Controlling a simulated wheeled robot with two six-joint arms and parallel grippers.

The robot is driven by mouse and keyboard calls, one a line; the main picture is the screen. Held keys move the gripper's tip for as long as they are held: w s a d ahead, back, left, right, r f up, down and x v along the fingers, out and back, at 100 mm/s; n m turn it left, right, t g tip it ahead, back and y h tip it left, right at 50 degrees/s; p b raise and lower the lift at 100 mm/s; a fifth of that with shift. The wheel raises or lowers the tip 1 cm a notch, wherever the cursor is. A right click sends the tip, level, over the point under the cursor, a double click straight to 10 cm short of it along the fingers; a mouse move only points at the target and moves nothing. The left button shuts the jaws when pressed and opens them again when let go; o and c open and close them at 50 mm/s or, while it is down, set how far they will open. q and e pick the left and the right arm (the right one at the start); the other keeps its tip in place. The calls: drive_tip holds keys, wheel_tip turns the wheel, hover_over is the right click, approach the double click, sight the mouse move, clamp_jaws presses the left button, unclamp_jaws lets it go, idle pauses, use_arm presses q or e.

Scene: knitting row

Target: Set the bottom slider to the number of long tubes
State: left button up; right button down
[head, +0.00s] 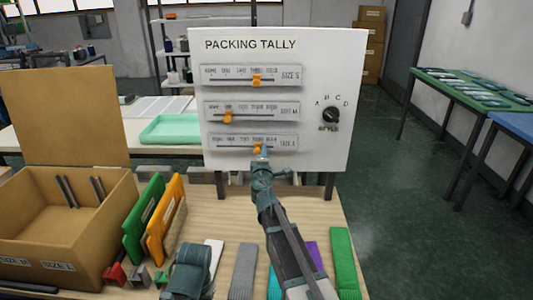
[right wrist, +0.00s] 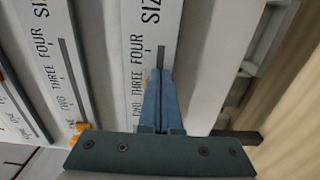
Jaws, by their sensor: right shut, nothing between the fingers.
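The white PACKING TALLY board (head: 340,70) carries three horizontal sliders. The bottom slider (head: 285,144), marked SIZE L, has its orange knob (head: 256,149) near THREE. My right gripper (head: 263,152) is shut and empty, its tip at the right side of that knob.
The top knob (head: 257,81) is near THREE and the middle knob (head: 228,117) near ONE. A style dial (head: 331,115) is at right. Green (head: 139,222) and orange (head: 166,215) panels stand beside the box. Coloured strips (head: 343,255) lie on the front table.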

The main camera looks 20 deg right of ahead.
drive_tip(key=shift+w+a, duration=0.45)
drive_tip(key=shift+a, duration=1.05)
drive_tip(key=shift+w+a, duration=0.45)
drive_tip(key=shift+a, duration=1.1)
drive_tip(key=shift+w+a, duration=0.45)
drive_tip(key=shift+a, duration=1.05)
drive_tip(key=shift+s+d, duration=0.1)
drive_tip(key=shift+d, duration=0.05)
drive_tip(key=shift+s+d, duration=0.1)
drive_tip(key=shift+d, duration=0.35)
drive_tip(key=shift+s, duration=0.1)
approach(242, 146)
drive_tip(key=shift+v, duration=0.8)
